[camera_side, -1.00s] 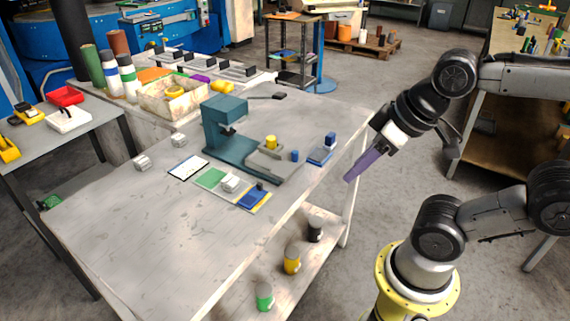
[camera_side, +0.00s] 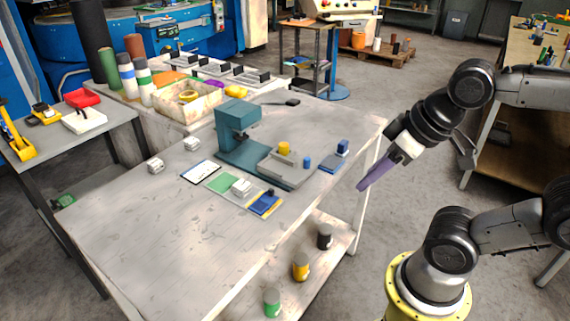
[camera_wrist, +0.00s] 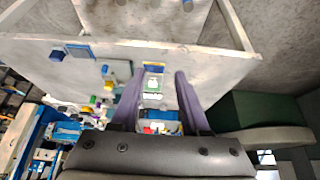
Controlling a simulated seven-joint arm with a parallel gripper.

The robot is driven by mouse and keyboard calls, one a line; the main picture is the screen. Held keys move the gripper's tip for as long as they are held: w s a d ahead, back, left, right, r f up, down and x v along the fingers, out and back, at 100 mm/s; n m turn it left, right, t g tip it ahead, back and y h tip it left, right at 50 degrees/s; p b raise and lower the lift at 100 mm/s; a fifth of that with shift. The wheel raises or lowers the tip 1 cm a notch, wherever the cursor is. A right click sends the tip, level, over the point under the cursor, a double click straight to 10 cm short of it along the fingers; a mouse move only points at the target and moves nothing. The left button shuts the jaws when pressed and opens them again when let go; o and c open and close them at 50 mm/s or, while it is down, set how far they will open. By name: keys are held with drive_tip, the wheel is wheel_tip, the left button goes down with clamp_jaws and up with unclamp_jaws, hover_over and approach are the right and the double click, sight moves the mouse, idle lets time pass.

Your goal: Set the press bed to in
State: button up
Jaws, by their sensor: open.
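The teal press (camera_side: 235,128) stands upright on the worktable. Its grey press bed (camera_side: 277,169) lies on the teal base, to the right of the press head and mostly clear of it. A yellow knob (camera_side: 284,148) and a small blue cylinder (camera_side: 307,162) sit on the bed. My gripper (camera_side: 364,186), with purple fingers, hangs off the table's right edge, apart from the press. In the wrist view its fingers (camera_wrist: 159,74) are spread, with nothing between them. The press is small and hard to make out there.
A blue block on a blue pad (camera_side: 337,157) lies right of the bed. A green pad (camera_side: 223,183), a white block (camera_side: 241,187) and a blue block (camera_side: 265,204) lie in front of the press. A bin (camera_side: 188,105) stands behind. The table's near left is clear.

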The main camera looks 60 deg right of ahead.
drive_tip(key=shift+o, duration=0.8)
drive_tip(key=shift+s, duration=0.1)
drive_tip(key=w+d+r, duration=0.1)
drive_tip(key=w+r, duration=0.4)
drive_tip(key=r, duration=0.1)
drive_tip(key=m+g, duration=0.4)
drive_tip(key=g, duration=0.2)
hover_over(307, 158)
wheel_tip(307, 158, down, 9)
wheel_tip(307, 158, down, 14)
drive_tip(key=shift+r, duration=0.1)
